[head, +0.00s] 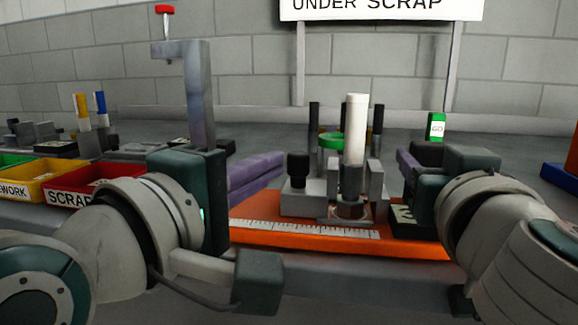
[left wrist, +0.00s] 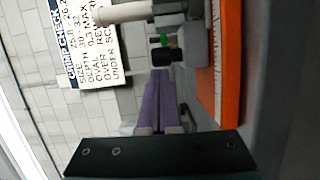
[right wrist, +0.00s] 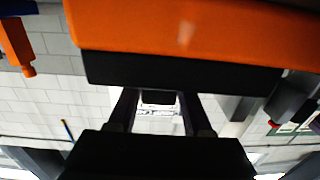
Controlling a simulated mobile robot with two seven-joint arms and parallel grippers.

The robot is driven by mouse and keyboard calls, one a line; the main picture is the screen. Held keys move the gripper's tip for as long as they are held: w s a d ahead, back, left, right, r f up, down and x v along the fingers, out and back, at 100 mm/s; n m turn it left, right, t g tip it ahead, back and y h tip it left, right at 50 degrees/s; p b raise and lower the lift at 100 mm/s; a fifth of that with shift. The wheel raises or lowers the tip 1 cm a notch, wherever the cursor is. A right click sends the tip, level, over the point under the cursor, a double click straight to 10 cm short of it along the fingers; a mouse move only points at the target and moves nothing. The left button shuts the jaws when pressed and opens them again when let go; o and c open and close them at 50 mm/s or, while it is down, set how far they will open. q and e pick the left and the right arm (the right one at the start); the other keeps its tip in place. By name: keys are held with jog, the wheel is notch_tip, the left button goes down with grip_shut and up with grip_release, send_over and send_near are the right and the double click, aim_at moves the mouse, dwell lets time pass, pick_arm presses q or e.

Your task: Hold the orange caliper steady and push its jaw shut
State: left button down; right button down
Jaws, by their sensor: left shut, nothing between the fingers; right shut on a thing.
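The orange caliper (head: 300,236) lies level in the middle of the head view, its white scale along the front edge. Its grey sliding jaw (head: 297,196) carries a black knob (head: 298,166). A white cylinder (head: 355,130) stands upright by the grey jaw parts; its exact seating is unclear. My left gripper (head: 278,166) is shut and empty, purple fingertips just left of the knob; its fingers also show in the left wrist view (left wrist: 160,72). My right gripper (head: 403,160) is shut on the caliper's dark right end block (right wrist: 180,70); the grip is partly hidden in the head view.
A red SCRAP bin (head: 105,178) and a yellow REWORK bin (head: 38,180) stand at the left. A grey post with a red knob (head: 165,9) rises behind my left gripper. A green GO block (head: 437,127) stands behind my right gripper. Dark posts stand behind the caliper.

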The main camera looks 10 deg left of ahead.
pick_arm(q)
jog(key=shift+d, duration=0.1)
jog(key=shift+w+d, duration=0.2)
jog(key=shift+d, duration=0.5)
pick_arm(e)
jog(key=shift+a, duration=0.1)
pick_arm(q)
jog(key=s+a, duration=0.1)
jog(key=a, duration=0.1)
jog(key=s+a, duration=0.2)
jog(key=shift+s, duration=0.1)
jog(key=v, duration=0.8)
jog(key=shift+s+r, duration=0.15)
jog(key=shift+s, duration=0.2)
jog(key=shift+a, duration=0.15)
dwell(1.0)
pick_arm(e)
jog(key=shift+c, duration=1.2)
grip_release()
